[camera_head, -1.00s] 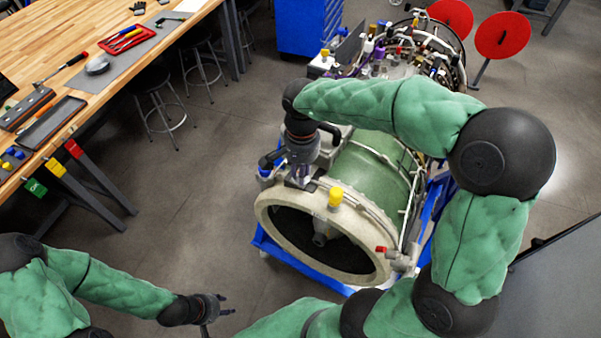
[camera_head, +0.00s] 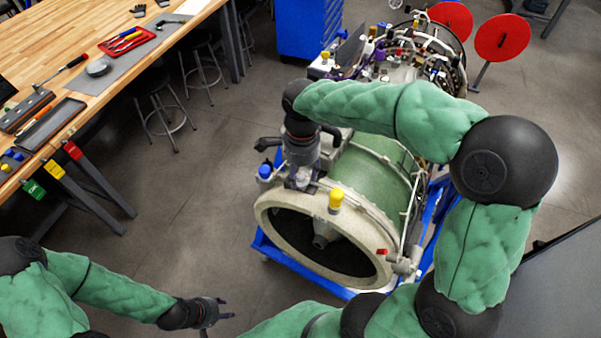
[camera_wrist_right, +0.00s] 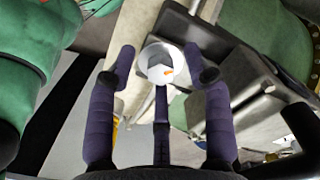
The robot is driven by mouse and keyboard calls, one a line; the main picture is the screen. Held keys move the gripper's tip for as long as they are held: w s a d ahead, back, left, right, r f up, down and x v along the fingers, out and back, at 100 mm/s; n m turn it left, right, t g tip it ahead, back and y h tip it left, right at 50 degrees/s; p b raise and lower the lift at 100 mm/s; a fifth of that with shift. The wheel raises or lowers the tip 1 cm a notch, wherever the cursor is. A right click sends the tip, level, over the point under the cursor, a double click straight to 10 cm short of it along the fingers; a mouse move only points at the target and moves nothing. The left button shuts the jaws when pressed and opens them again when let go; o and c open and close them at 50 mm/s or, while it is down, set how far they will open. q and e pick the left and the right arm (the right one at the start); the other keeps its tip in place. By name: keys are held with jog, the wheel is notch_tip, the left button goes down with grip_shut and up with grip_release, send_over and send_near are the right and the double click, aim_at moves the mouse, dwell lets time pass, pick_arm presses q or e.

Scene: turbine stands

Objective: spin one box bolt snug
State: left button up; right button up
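The turbine (camera_head: 380,180) lies on a blue stand, its pale front ring (camera_head: 268,205) facing me. My right gripper (camera_head: 302,181) points down at the upper left of this ring, beside a grey box-like part. A white round head with an orange mark (camera_wrist_right: 161,64), which looks like the bolt, sits between the fingertips. A small gap seems to show on its left; contact on the right is unclear. My left gripper (camera_head: 225,308) is open and empty over the floor.
A yellow cap (camera_head: 336,197) and a blue cap (camera_head: 265,171) stand on the ring near my right gripper. A wooden workbench (camera_head: 60,30) with tools is at the left, with stools (camera_head: 163,115) beside it.

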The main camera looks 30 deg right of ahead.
aim_at(301, 175)
jog(key=shift+o, duration=0.8)
jog(key=shift+r, duration=0.1)
jog(key=shift+r+p, duration=1.9)
jog(key=shift+r, duration=0.6)
